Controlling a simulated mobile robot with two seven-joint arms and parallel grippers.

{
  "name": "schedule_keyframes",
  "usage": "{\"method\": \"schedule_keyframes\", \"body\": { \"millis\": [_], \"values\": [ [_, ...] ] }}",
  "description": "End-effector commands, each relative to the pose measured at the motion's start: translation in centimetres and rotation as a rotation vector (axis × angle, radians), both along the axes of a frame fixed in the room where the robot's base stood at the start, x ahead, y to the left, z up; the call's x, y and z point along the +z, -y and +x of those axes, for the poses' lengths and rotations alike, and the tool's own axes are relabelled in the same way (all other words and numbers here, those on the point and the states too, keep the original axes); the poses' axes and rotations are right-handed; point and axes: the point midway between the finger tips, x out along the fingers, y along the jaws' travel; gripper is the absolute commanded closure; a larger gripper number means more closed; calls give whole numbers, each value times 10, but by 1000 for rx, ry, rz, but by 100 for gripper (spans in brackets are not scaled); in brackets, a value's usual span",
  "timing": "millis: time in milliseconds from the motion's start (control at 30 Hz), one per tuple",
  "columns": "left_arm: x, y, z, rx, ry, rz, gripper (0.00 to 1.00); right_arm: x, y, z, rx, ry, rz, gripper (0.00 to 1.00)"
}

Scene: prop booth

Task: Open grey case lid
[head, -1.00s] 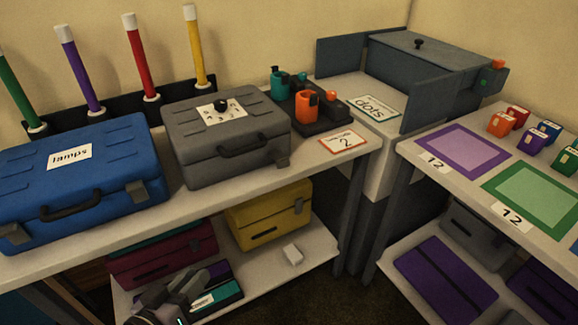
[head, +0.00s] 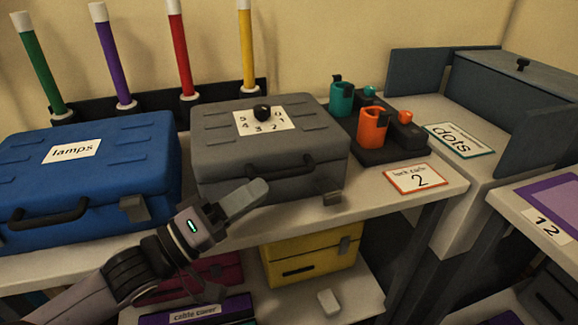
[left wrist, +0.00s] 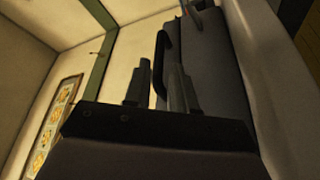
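The grey case (head: 215,165) stands on the table with its lid (head: 310,115) shut. A black knob (head: 262,113) sits on a white number card on the lid. My right gripper is out of view.
A blue case (head: 120,155) stands close on the left. Right of the grey case are a dark holder (head: 385,150) with teal and orange cups and a sign (head: 415,179). A yellow case (head: 310,262) is on the lower shelf. Coloured posts stand behind.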

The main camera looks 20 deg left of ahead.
Motion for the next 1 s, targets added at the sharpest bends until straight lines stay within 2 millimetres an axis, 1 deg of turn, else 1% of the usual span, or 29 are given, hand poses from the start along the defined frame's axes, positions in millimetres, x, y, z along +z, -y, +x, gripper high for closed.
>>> {"method": "schedule_keyframes", "body": {
  "millis": [200,400,600,800,1000],
  "values": [
    [5,11,15,1,3,0,75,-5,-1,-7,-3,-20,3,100],
    [9,24,33,1,3,-1,75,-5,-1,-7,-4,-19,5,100],
    [13,34,48,2,2,1,75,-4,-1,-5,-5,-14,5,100],
    [13,39,53,1,-1,2,75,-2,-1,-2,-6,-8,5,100],
    [13,39,54,1,0,2,75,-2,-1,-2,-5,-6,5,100]
  ]
}}
